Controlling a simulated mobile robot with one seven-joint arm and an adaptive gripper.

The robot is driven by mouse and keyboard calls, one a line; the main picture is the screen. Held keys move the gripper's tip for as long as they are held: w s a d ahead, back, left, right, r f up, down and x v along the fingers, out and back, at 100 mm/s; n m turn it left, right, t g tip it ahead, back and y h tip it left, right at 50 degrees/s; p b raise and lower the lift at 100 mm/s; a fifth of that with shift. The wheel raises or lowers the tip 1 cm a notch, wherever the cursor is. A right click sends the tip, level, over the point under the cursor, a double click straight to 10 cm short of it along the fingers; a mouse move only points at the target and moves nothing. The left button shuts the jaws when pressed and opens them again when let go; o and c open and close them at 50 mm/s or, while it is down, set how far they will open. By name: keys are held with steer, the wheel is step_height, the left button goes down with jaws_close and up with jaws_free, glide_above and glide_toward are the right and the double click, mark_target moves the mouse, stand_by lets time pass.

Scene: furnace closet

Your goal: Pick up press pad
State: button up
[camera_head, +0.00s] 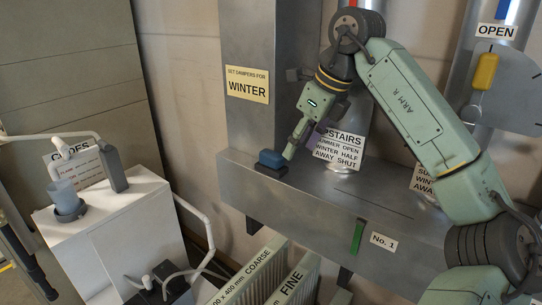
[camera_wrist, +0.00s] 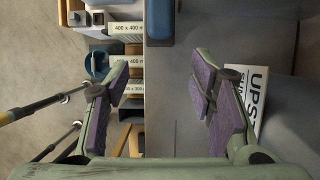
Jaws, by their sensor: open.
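The likely press pad, a small blue block (camera_head: 270,158) on a dark base, sits at the left end of the grey metal ledge (camera_head: 330,200). In the wrist view the blue block (camera_wrist: 159,20) shows at the top edge, partly cut off, beyond my fingertips. My gripper (camera_head: 291,150) is just right of the block and above the ledge in the head view. In the wrist view my gripper (camera_wrist: 160,85) is open, with its purple-padded fingers apart and nothing between them.
A grey duct with a "WINTER" label (camera_head: 247,86) rises behind the ledge. An "UPSTAIRS" sign (camera_head: 340,150) stands close to my gripper's right. Filters marked "COARSE" (camera_head: 245,278) and "FINE" (camera_head: 291,284) stand below. A white unit (camera_head: 125,225) is at left.

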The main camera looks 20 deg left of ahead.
mark_target(281, 156)
steer(key=shift+w+a+p, duration=0.15)
steer(key=shift+w+a, duration=0.15)
steer(key=shift+a, duration=0.35)
steer(key=shift+w+a+p, duration=0.15)
steer(key=shift+w+a, duration=0.1)
steer(key=shift+a, duration=0.35)
steer(key=p+x, duration=0.1)
steer(key=x, duration=0.4)
jaws_close()
